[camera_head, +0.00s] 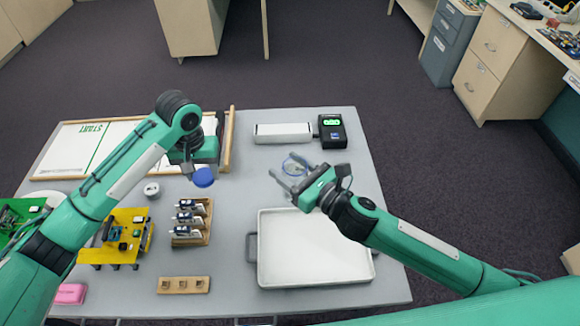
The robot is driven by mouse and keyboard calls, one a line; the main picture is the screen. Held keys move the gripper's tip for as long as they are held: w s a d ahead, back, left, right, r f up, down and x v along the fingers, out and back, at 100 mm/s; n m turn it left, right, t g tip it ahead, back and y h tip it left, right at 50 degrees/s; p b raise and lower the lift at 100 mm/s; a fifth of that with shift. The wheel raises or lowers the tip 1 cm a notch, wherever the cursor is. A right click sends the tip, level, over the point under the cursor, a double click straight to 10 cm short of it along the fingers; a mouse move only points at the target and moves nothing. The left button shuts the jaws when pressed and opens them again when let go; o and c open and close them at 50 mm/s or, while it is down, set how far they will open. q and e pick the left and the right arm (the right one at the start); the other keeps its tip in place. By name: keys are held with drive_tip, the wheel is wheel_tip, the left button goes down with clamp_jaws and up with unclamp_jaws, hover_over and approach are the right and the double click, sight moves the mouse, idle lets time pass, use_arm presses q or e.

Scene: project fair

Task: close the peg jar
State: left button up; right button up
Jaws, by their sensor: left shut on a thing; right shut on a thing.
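My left gripper (203,166) is shut on a blue round lid (203,178) and holds it above the table, left of the jar. The clear peg jar (294,163) is small in this view, with its top uncovered and a bluish tint inside. My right gripper (290,180) is shut on the jar, its fingers reaching in from the right. The lid and jar are well apart. The contents of the jar are too small to tell, and whether it touches the table is unclear.
A white tray (310,272) lies in front of the jar. Behind it are a white bar (283,133) and a black device with a green display (332,130). A START board (75,150), wooden rack (192,234), yellow build (125,237) and slotted block (183,285) occupy the left.

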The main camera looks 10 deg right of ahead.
use_arm(q)
drive_tip(key=d+r+m, duration=0.5)
drive_tip(key=d+r, duration=0.3)
drive_tip(key=d, duration=0.4)
drive_tip(key=m, duration=0.7)
approach(295, 154)
drive_tip(key=s, duration=0.2)
drive_tip(key=shift+s+a+f, duration=0.1)
drive_tip(key=shift+f, duration=0.2)
drive_tip(key=shift+f, duration=0.15)
drive_tip(key=shift+f, duration=1.85)
drive_tip(key=shift+f, duration=0.9)
drive_tip(key=shift+f, duration=0.5)
